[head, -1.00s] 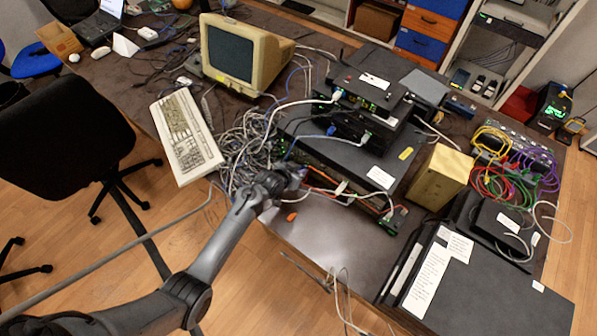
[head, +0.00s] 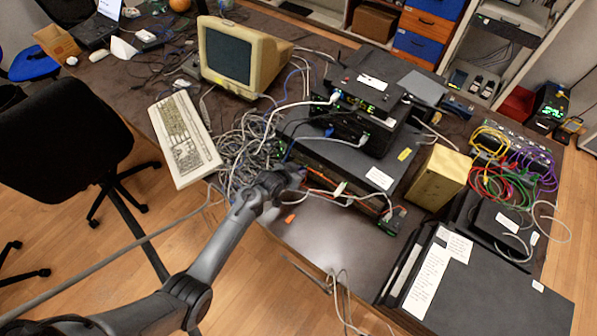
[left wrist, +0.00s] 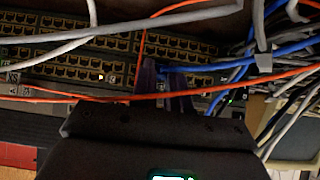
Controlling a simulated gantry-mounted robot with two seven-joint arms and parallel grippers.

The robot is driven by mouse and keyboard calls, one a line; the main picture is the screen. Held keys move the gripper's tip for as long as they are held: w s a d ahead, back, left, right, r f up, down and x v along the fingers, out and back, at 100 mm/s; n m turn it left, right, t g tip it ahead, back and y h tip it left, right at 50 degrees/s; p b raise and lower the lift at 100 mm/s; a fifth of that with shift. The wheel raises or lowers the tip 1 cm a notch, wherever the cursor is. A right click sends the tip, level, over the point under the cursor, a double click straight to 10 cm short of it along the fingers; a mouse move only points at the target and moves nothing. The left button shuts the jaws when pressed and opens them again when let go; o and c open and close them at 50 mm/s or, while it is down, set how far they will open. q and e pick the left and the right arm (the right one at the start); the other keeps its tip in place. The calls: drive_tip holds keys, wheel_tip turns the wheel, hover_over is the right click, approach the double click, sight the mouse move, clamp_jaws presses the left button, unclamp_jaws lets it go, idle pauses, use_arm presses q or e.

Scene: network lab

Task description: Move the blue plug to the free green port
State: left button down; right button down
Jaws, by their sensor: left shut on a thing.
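My left gripper (head: 293,176) is at the front left of the rack device (head: 335,152), close to its port face, in the head view. In the left wrist view my left gripper (left wrist: 167,88) is shut on the blue plug (left wrist: 163,69), which is mostly hidden between the dark fingers. A blue cable (left wrist: 215,68) runs from it to the right. Rows of ports (left wrist: 75,72) lie behind, many looking empty. I cannot tell whether the plug sits in a port, nor which port is the green one. My right gripper is out of view.
An orange cable (left wrist: 60,99) crosses in front of the fingers, and a grey cable (left wrist: 120,24) crosses above. A tangle of grey cables (head: 240,150) lies left of the device. Bare table (head: 325,232) lies in front of it.

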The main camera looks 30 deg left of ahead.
use_arm(q)
drive_tip(key=shift+w, duration=0.25)
drive_tip(key=c, duration=1)
unclamp_jaws()
drive_tip(key=shift+c, duration=0.2)
